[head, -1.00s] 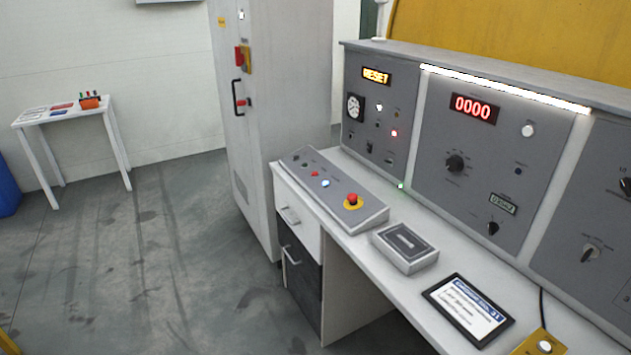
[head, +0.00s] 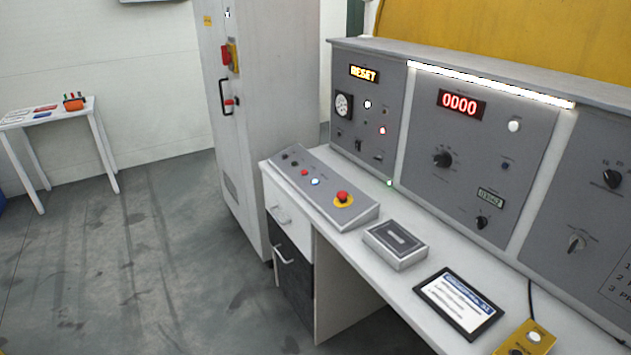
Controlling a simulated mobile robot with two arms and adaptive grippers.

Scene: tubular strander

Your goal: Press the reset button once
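A sloped grey button box (head: 325,203) lies on the desk. On it are small dark buttons, a small red button (head: 304,173), a lit blue-white button (head: 315,182) and a red mushroom button on a yellow ring (head: 343,198). Their labels are too small to read, so I cannot tell which is the reset button. Neither of my grippers is in view.
The desk (head: 345,248) also holds a grey box (head: 395,245), a tablet (head: 459,302) and a yellow box with a white button (head: 534,337). A tall cabinet (head: 270,120) stands behind left. A small table (head: 90,106) stands far left. The floor between is clear.

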